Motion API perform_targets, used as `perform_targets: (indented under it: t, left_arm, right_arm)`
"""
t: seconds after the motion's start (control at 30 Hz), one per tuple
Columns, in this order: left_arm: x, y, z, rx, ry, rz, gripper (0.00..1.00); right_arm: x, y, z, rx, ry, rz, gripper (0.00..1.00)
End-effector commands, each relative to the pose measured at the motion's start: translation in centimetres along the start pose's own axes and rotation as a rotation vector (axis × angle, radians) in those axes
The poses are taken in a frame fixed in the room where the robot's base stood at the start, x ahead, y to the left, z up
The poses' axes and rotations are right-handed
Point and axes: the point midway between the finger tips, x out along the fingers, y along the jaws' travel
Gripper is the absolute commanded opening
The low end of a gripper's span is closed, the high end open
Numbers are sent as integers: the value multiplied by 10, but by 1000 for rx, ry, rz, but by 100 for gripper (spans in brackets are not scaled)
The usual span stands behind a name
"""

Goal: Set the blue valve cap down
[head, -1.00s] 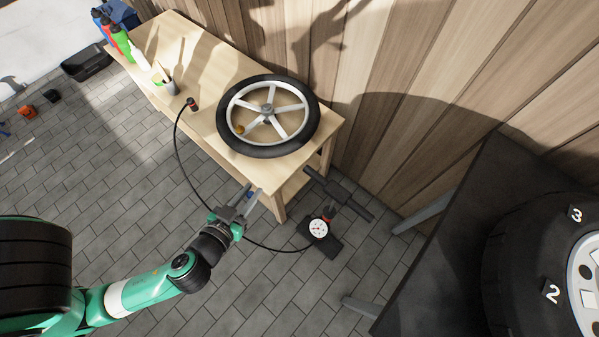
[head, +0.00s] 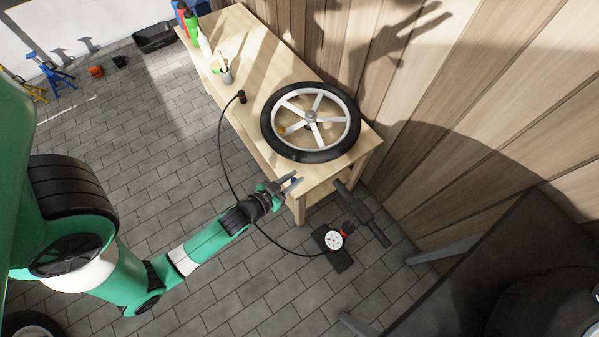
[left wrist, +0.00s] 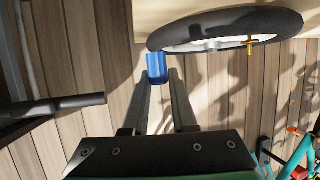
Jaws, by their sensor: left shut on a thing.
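My left gripper (head: 293,182) is shut on the blue valve cap (left wrist: 156,71). In the left wrist view the cap is a small blue cylinder between the fingertips (left wrist: 160,80). In the head view the gripper overlaps the near corner of the wooden bench (head: 330,172), just below the wheel (head: 311,121). I cannot tell its exact height over the top. The wheel has a black tyre and pale spokes and lies flat on the bench. A yellow-orange part, perhaps the valve, shows on it in both views (head: 282,130). My right gripper is not in view.
A floor pump with a gauge (head: 334,240) stands beside the bench. Its black hose (head: 222,160) loops behind my arm up to the bench top. Several bottles (head: 191,25) and a cup (head: 226,77) stand at the bench's far end. The bench middle is fairly clear.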

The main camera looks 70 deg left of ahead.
Motion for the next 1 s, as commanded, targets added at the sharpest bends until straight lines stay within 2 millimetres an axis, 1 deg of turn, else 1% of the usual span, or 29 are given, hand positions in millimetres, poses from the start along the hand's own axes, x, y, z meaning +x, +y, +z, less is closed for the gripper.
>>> perform_targets:
  t: [0.03, 0.07, 0.1, 0.23, 0.47, 0.53, 0.6, 0.7, 0.87, 0.9, 0.97, 1.0]
  left_arm:
    - [16, -4, 12, -4, -3, -3, 0]
    - [23, -6, 16, -4, -1, -6, 0]
    - [32, -7, 25, -3, -1, -2, 0]
    - [51, -11, 36, -1, -1, -1, 0]
    - [57, -12, 38, 2, -3, 1, 0]
    - [65, -14, 44, 2, -2, 1, 0]
    - [70, -13, 59, 3, -6, 2, 0]
    - [74, -13, 69, 3, -5, 3, 0]
    - [72, -13, 67, 3, -6, 3, 0]
    - [72, -13, 67, 3, -7, 3, 24]
    - [72, -13, 67, 3, -7, 3, 35]
    - [72, -13, 67, 3, -7, 3, 42]
  right_arm:
    - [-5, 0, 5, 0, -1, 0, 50]
    - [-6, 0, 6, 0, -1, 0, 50]
    - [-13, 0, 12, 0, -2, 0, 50]
    - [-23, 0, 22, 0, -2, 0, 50]
    - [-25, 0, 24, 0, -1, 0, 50]
    - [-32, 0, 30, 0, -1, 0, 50]
    - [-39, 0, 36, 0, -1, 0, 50]
    - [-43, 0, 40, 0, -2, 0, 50]
    - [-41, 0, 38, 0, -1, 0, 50]
    - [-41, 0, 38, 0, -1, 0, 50]
    - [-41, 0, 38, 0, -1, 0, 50]
    - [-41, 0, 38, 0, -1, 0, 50]
